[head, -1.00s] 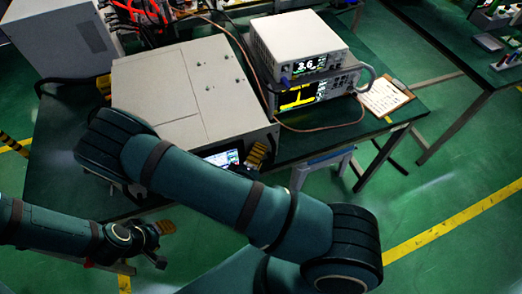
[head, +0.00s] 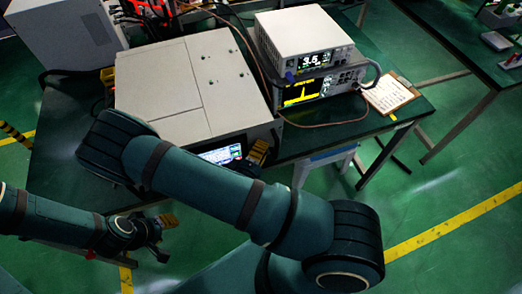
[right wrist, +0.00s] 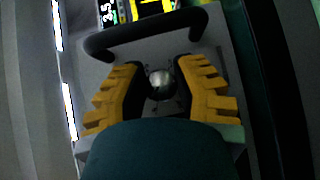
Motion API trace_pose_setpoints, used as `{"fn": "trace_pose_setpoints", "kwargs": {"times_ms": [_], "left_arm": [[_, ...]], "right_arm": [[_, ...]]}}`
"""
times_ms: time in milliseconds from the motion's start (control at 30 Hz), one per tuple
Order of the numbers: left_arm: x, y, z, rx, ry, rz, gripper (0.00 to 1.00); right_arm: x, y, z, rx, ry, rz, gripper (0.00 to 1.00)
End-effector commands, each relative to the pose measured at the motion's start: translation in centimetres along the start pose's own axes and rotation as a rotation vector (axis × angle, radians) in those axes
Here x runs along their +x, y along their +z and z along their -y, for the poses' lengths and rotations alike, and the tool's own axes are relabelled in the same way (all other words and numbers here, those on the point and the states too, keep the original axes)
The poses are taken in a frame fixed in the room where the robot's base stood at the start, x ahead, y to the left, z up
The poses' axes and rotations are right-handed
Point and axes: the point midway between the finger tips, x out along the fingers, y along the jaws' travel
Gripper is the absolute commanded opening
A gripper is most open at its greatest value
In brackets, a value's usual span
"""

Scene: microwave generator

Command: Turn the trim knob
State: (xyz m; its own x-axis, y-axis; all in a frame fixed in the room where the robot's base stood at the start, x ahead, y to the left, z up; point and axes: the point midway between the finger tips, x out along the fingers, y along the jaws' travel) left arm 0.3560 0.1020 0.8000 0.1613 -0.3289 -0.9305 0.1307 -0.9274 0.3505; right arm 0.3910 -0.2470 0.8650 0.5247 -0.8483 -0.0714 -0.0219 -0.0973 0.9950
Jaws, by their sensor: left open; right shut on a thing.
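The microwave generator (head: 185,85) is the large pale box on the bench in the head view, its lit screen (head: 222,154) partly behind my right arm. In the right wrist view a round metallic knob (right wrist: 159,85) stands on a grey panel below a black handle (right wrist: 145,35). My right gripper (right wrist: 160,66), with yellow ridged fingers, is shut on the knob, one finger on each side. In the head view its yellow finger (head: 258,151) shows by the generator's front right corner. My left gripper (head: 161,238) is open and empty, low at the left in front of the bench.
A white meter (head: 303,40) reading about 3.5 sits on an analyzer (head: 305,91) with a yellow trace, right of the generator. A cable (head: 325,124) and clipboard (head: 390,93) lie nearby. Another grey box (head: 70,32) stands at the back left.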

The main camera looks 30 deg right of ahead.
Motion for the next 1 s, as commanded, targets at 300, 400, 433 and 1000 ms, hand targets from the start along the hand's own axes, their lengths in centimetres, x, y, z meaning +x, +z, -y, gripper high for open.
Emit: {"fn": "trace_pose_setpoints", "kwargs": {"times_ms": [300,400,433,1000], "left_arm": [[2.3,1.1,0.9,0.006,0.002,0.022,0.47],[2.3,1.1,0.9,0.007,0.002,0.024,0.47],[2.3,1.1,0.9,0.007,0.002,0.024,0.47],[2.2,1.1,0.8,0.006,0.002,0.023,0.47]], "right_arm": [[0.1,0.1,0.1,-0.220,0.225,0.002,0.00],[0.1,0.1,-0.1,-0.234,0.239,0.004,0.00],[0.1,0.1,-0.2,-0.234,0.240,0.004,0.00],[0.0,0.0,-0.1,-0.232,0.235,0.003,0.61]]}}
